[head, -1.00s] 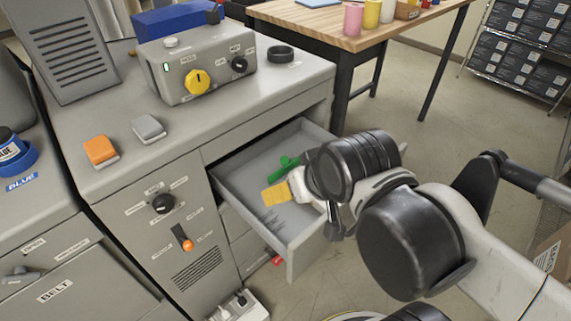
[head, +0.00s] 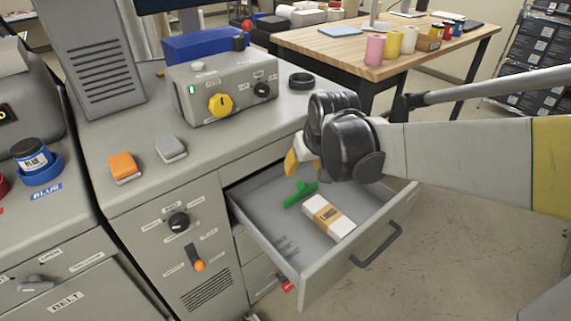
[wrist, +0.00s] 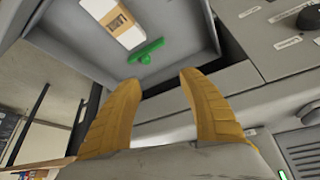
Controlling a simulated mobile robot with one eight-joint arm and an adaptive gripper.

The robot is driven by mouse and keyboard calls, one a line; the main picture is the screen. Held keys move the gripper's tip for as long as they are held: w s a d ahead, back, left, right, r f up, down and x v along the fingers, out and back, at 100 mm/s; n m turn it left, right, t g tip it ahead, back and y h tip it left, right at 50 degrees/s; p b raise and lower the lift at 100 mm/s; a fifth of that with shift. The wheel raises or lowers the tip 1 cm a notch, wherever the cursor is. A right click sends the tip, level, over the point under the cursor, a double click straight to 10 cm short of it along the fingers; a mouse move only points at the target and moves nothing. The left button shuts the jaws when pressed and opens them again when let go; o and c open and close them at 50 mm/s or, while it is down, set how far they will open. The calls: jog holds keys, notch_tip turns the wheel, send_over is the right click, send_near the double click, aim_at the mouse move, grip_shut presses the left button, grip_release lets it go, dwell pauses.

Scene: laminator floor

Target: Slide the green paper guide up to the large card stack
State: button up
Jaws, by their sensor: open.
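The green paper guide (head: 301,194) lies in the open drawer, left of the large card stack, with a small gap between them. The large card stack (head: 329,218) is a white block with a tan band, lying flat on the drawer floor. In the wrist view the guide (wrist: 146,52) and the stack (wrist: 113,23) show at the top, ahead of my fingertips. My gripper (wrist: 155,84) is open and empty, its yellow fingers apart. In the head view my gripper (head: 298,165) is over the back of the drawer, near the cabinet front, and touches neither thing.
The drawer (head: 320,277) is pulled out, with walls around the guide and stack. The cabinet top (head: 140,200) carries a control box (head: 221,90) with a yellow knob, and orange and grey blocks. A wooden table (head: 350,58) stands behind.

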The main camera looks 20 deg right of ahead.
jog(key=w+d+f, duration=0.3)
jog(key=w+f, duration=0.2)
jog(key=w, duration=0.1)
jog(key=g, duration=0.1)
send_near(301, 184)
jog(key=b+x, duration=0.4)
jog(key=x, duration=0.6)
jog(key=shift+w+f, duration=0.1)
grip_shut()
